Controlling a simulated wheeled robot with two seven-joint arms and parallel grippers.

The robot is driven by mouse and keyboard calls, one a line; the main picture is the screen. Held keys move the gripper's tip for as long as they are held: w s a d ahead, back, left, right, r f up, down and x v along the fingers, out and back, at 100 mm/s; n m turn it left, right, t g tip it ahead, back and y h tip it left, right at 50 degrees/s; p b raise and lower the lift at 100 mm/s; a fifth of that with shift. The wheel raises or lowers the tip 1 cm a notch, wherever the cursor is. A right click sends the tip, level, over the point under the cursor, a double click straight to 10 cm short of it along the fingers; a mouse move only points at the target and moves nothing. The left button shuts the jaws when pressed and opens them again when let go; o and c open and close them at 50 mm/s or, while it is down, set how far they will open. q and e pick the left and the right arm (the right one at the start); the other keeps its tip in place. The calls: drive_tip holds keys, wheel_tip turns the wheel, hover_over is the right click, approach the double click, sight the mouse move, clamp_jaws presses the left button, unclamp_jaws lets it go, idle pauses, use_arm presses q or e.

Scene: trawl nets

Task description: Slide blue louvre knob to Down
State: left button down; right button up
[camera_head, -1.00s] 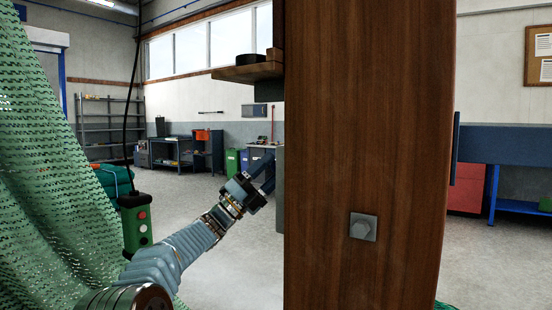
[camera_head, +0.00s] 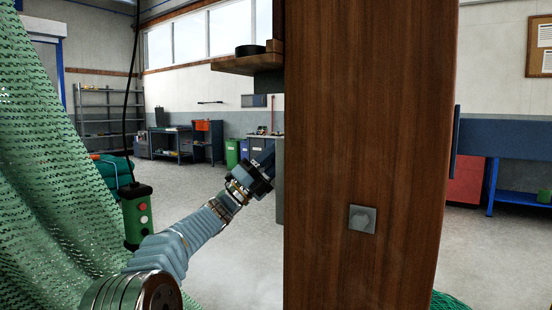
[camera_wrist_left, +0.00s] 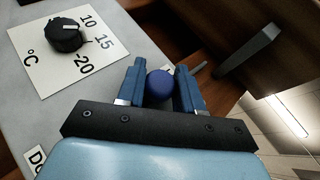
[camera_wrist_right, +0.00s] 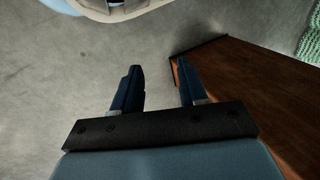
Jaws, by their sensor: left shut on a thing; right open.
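The blue louvre knob (camera_wrist_left: 160,86) is a round blue ball between the fingers of my left gripper (camera_wrist_left: 160,88) in the left wrist view. The fingers are shut on it from both sides, in front of a grey panel (camera_wrist_left: 110,80). A partly hidden label starting "Do" (camera_wrist_left: 36,160) is at the panel's lower left. In the head view my left gripper (camera_head: 262,168) reaches the panel's edge beside the wooden post, and the knob is hidden there. My right gripper (camera_wrist_right: 160,88) is open and empty over the floor in the right wrist view.
A black temperature dial (camera_wrist_left: 66,36) on a white plate sits on the same panel. A thick wooden post (camera_head: 365,130) blocks the middle of the head view. A green net (camera_head: 45,170) and a hanging button pendant (camera_head: 137,215) are at the left.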

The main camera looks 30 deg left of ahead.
use_arm(q)
drive_tip(key=shift+f, duration=0.1)
use_arm(e)
drive_tip(key=shift+f, duration=0.1)
use_arm(q)
wheel_tip(320, 180, down, 9)
drive_tip(key=b, duration=1)
drive_tip(key=shift+f, duration=0.15)
use_arm(e)
wheel_tip(320, 180, down, 10)
drive_tip(key=d, duration=0.2)
drive_tip(key=shift+w, duration=0.45)
drive_tip(key=shift+d, duration=0.1)
use_arm(q)
drive_tip(key=c, duration=0.8)
unclamp_jaws()
drive_tip(key=b+v, duration=0.3)
drive_tip(key=v, duration=1.1)
use_arm(e)
drive_tip(key=f, duration=0.3)
drive_tip(key=shift+s+a, duration=0.1)
drive_tip(key=shift+a, duration=0.1)
